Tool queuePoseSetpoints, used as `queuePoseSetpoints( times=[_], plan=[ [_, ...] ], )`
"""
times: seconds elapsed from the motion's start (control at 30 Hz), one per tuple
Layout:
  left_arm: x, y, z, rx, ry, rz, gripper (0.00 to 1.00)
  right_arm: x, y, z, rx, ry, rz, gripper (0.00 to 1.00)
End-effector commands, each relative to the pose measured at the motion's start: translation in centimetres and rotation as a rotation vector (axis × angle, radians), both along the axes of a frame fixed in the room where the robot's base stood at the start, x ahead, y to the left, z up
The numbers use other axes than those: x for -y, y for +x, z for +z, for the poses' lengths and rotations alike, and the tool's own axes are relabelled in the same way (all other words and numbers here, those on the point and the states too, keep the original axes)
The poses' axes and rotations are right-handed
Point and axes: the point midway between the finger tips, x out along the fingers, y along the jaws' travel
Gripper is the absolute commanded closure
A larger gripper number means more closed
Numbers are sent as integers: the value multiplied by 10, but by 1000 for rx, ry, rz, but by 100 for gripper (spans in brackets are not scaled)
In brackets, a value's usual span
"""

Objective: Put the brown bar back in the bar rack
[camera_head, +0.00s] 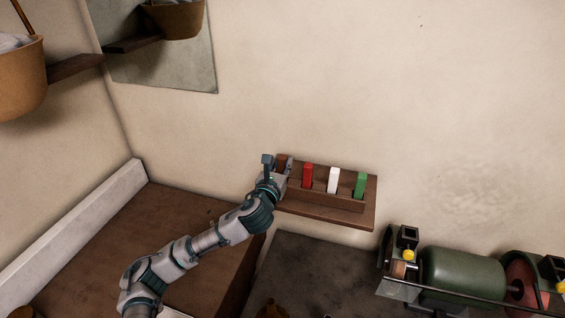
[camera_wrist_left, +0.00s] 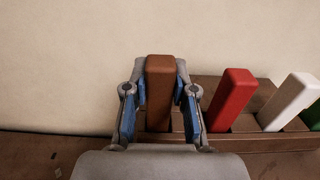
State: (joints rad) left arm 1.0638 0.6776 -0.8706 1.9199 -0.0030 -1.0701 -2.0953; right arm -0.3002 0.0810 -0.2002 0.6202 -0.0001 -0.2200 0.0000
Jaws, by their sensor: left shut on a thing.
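The brown bar (camera_wrist_left: 160,90) stands upright between the two fingers of my left gripper (camera_wrist_left: 160,105), which is shut on it. In the head view my left gripper (camera_head: 276,168) is at the left end of the bar rack (camera_head: 325,201), and the top of the brown bar (camera_head: 282,160) shows there. The bar is in line with the other bars, at the leftmost place of the rack (camera_wrist_left: 255,141). Its lower end is hidden by the gripper, so I cannot tell whether it is seated. My right gripper is not in view.
A red bar (camera_head: 308,175), a white bar (camera_head: 333,180) and a green bar (camera_head: 360,185) stand in the rack to the right. The rack is on a wall shelf (camera_head: 368,216). A green motor machine (camera_head: 460,275) is at lower right. The wall above is clear.

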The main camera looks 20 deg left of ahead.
Motion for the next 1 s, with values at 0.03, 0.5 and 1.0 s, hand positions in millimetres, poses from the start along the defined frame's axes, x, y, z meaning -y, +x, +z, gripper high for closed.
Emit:
queuePoseSetpoints(
  times=[0.03,0.5,1.0],
  plan=[
    [0,0,-2,1,0,0,100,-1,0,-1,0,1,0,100],
    [0,0,-8,1,1,-1,45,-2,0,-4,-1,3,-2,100],
    [-1,-28,-9,1,2,-3,45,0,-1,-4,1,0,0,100]
  ],
)
